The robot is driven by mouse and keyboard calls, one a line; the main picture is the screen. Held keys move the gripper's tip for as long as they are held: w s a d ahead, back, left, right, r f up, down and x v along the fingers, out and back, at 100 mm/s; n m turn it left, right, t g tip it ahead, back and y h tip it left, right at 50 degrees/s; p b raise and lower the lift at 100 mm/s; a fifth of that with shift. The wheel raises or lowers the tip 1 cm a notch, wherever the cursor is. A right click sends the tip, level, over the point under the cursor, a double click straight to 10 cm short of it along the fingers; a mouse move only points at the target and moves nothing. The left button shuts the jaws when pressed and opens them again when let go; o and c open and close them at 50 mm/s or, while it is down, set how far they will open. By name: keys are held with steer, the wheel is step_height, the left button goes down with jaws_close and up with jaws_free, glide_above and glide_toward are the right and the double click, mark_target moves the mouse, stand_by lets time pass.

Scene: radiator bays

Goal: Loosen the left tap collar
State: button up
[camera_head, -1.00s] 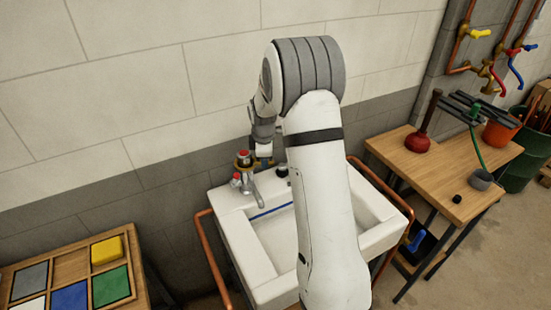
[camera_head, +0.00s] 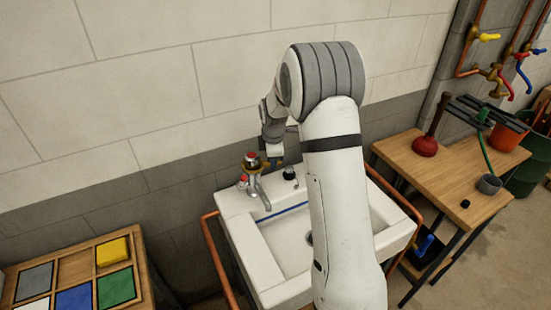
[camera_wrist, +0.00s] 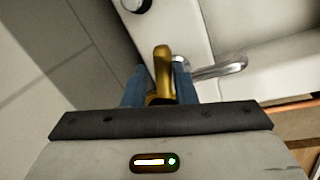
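The left tap (camera_head: 252,166) stands at the back left corner of the white sink, with a red cap on top and a brass collar below it. My gripper (camera_head: 276,162) is at the right side of this tap. In the wrist view, a brass lug (camera_wrist: 162,72) stands between the two blue fingers of my gripper (camera_wrist: 161,82). The fingers lie close on both sides of it; whether they press on it I cannot tell. The chrome spout (camera_wrist: 218,70) passes just right of the right finger. In the head view the fingertips are small and partly hidden.
A black knob (camera_head: 289,173) is on the sink (camera_head: 262,262) right of the tap. Another red-topped fitting (camera_head: 242,181) is beside the tap. Copper rails (camera_head: 215,255) flank the sink. A wooden table (camera_head: 455,185) with a plunger stands right, a tray of coloured tiles (camera_head: 75,275) left.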

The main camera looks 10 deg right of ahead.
steer(key=o, duration=0.4)
steer(key=shift+w, duration=0.1)
steer(key=b+v, duration=0.1)
steer(key=v, duration=0.7)
steer(key=shift+d, duration=0.1)
steer(key=s+a+r+m, duration=0.1)
steer(key=s+r+m, duration=0.2)
steer(key=s+m, duration=0.5)
steer(key=s+a+r+m+t, duration=0.1)
steer(key=s+r+m, duration=0.3)
steer(key=s, duration=2.1)
steer(key=m, duration=0.4)
steer(key=shift+s+r+m, duration=0.25)
steer(key=shift+s+m, duration=0.05)
